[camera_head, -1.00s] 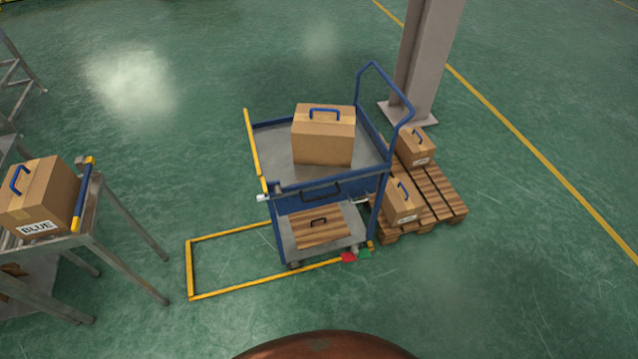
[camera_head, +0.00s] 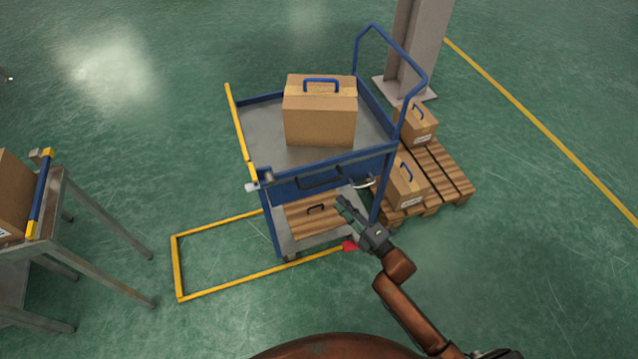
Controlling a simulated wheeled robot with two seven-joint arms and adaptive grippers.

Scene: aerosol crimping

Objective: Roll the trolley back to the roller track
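The blue trolley (camera_head: 333,170) stands in the middle, with a raised blue push handle on its right and a yellow bar along its left edge. A carton with a blue handle (camera_head: 320,112) sits on its top deck, and a brown slatted item with a dark handle (camera_head: 310,217) lies on its lower shelf. The roller track (camera_head: 62,200), a grey stand with a blue-and-yellow end bar, is at the left, apart from the trolley. My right gripper (camera_head: 342,205) is in front of the trolley's lower right side; its finger gap is unclear. My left gripper is out of view.
A yellow floor frame (camera_head: 176,268) extends left from under the trolley. A red marker (camera_head: 350,246) lies by its right end. A wooden pallet (camera_head: 450,172) with two cartons stands close right of the trolley, before a grey column (camera_head: 412,55).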

